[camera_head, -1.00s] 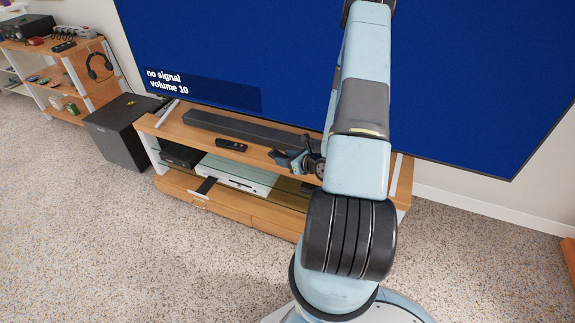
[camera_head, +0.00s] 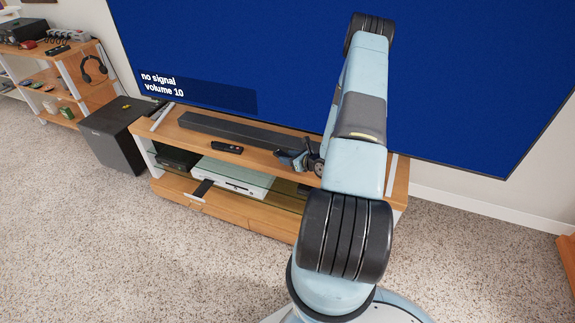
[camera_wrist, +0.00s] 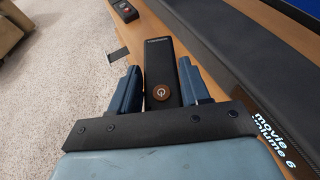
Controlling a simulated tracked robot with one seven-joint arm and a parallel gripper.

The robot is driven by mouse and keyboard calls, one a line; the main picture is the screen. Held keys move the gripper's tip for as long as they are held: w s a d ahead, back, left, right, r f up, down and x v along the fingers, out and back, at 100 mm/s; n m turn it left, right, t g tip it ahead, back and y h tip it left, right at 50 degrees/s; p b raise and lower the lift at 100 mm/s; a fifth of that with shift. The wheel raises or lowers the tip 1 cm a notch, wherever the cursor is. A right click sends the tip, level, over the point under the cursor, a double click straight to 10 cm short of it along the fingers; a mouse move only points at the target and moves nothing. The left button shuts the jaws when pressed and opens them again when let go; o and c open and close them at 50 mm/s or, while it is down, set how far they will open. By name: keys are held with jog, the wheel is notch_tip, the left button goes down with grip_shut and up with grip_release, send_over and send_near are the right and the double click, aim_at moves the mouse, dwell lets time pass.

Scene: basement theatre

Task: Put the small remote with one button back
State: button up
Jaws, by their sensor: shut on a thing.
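The small black remote with one round power button (camera_wrist: 162,57) is between my gripper's blue fingers in the wrist view. My gripper (camera_wrist: 159,79) is shut on it, with the button near the palm and the far end pointing away. In the head view my gripper (camera_head: 292,158) is over the right part of the wooden TV stand (camera_head: 255,163), in front of the soundbar; the held remote is hard to make out there. I cannot tell whether it touches the stand.
Another black remote (camera_head: 227,148) lies on the stand's top, left of my gripper; it also shows in the wrist view (camera_wrist: 125,11). The long soundbar (camera_head: 235,132) lies behind. A large TV (camera_head: 240,50) rises above. A black subwoofer (camera_head: 112,138) stands at left.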

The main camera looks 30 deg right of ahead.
aim_at(289, 168)
jog(key=shift+w+d+f, duration=0.25)
jog(key=shift+w+f, duration=0.15)
jog(key=shift+f, duration=0.1)
jog(key=shift+w+d+f, duration=0.2)
jog(key=shift+w+f, duration=0.15)
jog(key=shift+f, duration=1.8)
jog(key=o, duration=1.2)
jog(key=shift+c, duration=0.2)
